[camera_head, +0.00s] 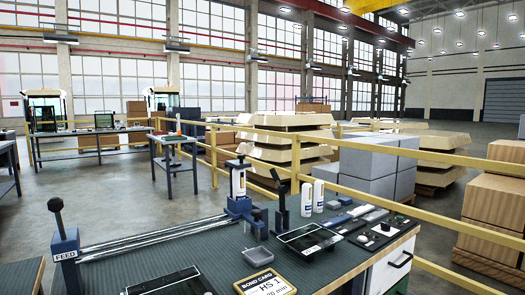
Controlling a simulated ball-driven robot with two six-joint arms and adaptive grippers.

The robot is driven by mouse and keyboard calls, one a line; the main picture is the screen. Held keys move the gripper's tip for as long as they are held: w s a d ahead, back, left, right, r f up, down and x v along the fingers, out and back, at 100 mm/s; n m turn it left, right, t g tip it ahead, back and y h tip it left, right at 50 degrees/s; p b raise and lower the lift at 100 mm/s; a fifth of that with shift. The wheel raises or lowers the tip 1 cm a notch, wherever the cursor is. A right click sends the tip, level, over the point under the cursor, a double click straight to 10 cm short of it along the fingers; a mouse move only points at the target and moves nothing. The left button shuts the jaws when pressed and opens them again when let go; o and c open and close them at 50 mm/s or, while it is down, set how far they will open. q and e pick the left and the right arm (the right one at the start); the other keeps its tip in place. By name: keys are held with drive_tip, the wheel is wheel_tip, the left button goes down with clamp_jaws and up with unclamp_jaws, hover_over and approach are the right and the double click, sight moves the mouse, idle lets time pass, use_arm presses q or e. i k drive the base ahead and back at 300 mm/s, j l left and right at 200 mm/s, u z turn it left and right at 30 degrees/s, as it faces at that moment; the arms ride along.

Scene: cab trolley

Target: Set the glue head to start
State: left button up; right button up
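A blue head (239,205) with an upright pale tube and a dark top sits at the right, far end of a pair of silver rails (150,236) on the bench; I take it to be the glue head. A blue block marked FEED (66,246), with a black-knobbed lever standing up from it, is at the rails' left, near end. A second dark lever (281,203) stands right of the head. A bond card (265,284) reading "HS 1" and "20 min" lies at the front edge, partly cut off. Neither gripper is in view.
The dark green bench top (215,262) also holds a small grey dish (256,257), dark-framed panes (310,240), two white bottles (307,198) and several small tools at right. A white drawer unit (390,268) is at the right end. A yellow railing (350,190) runs behind.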

sight(243, 209)
drive_tip(key=i+j+u, duration=0.25)
drive_tip(key=i+u, duration=0.15)
drive_tip(key=i+j+u, duration=0.1)
drive_tip(key=i+u, duration=0.35)
